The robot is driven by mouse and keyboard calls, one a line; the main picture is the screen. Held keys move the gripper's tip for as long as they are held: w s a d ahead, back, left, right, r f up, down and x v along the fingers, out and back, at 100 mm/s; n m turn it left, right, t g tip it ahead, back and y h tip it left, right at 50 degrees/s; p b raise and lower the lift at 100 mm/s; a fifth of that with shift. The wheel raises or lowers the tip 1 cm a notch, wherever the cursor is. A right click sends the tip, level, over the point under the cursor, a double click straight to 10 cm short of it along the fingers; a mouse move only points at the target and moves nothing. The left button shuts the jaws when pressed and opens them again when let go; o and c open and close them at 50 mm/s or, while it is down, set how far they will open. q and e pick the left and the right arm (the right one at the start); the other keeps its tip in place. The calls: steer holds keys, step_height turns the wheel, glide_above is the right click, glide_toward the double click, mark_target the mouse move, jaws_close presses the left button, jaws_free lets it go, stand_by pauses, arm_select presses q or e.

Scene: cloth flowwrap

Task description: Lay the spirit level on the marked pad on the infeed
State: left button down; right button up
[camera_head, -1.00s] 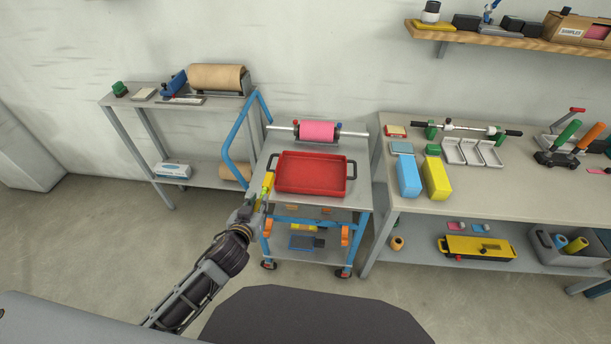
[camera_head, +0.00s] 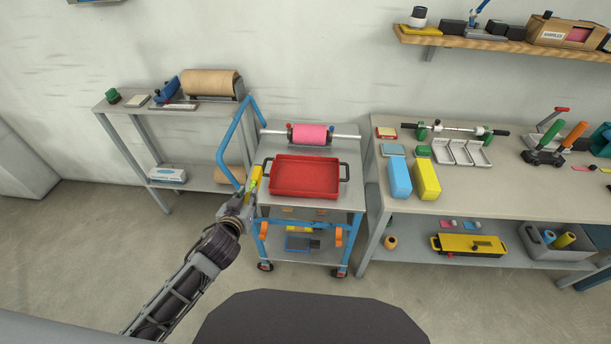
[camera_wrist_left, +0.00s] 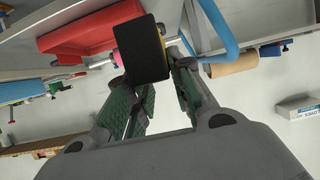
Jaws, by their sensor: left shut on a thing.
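The spirit level (camera_head: 257,174) is a small yellow bar at the left edge of the blue cart, beside the red tray. My left gripper (camera_head: 248,192) is shut on it. In the left wrist view a black block with a yellow edge (camera_wrist_left: 142,48), seemingly the level's end, sits at the green-padded fingers (camera_wrist_left: 160,88). The fingers hide part of the level. I cannot pick out a marked pad or the infeed. My right gripper is not in view.
The red tray (camera_head: 305,194) stands on the cart, with a pink roll (camera_head: 309,134) behind it. The blue cart handle (camera_head: 229,146) rises close to my left gripper. A workbench (camera_head: 470,187) stands right; a shelf rack (camera_head: 160,120) stands left. Open floor lies in front.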

arm_select(q)
steer(key=w+a+f+p, duration=0.1)
steer(key=w+a+p, duration=0.2)
steer(key=w+a, duration=0.1)
steer(key=shift+w+a+f+p, duration=0.3)
steer(key=shift+w+a+p, duration=0.05)
steer(key=shift+a, duration=0.55)
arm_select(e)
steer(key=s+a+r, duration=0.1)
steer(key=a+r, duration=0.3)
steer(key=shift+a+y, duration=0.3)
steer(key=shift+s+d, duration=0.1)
arm_select(q)
steer(key=shift+w+r, duration=0.1)
steer(key=shift+r, duration=0.05)
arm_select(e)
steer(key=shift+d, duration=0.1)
